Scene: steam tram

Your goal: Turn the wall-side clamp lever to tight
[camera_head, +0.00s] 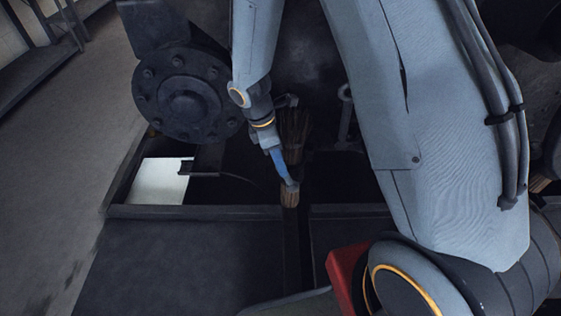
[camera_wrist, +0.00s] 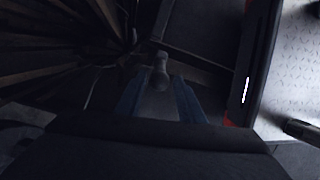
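A dark grey lever with a rounded knob end (camera_wrist: 160,72) shows in the wrist view, between the two blue fingers of my gripper (camera_wrist: 160,92). I take it for the clamp lever; no tight mark is readable. The fingers flank it closely, but the dim light hides whether they press on it. In the head view my gripper (camera_head: 288,180) points down with a blue finger in front of a brown bundle. The lever cannot be told apart there, and its pivot is hidden.
The brown bundle of sticks or bristles (camera_head: 296,125) stands close by my gripper. A large dark bolted flange (camera_head: 190,97) is at upper left. A pale plate (camera_head: 160,181) lies below it. A dark ledge (camera_head: 190,250) runs in front. Bare floor (camera_head: 60,170) lies at the left.

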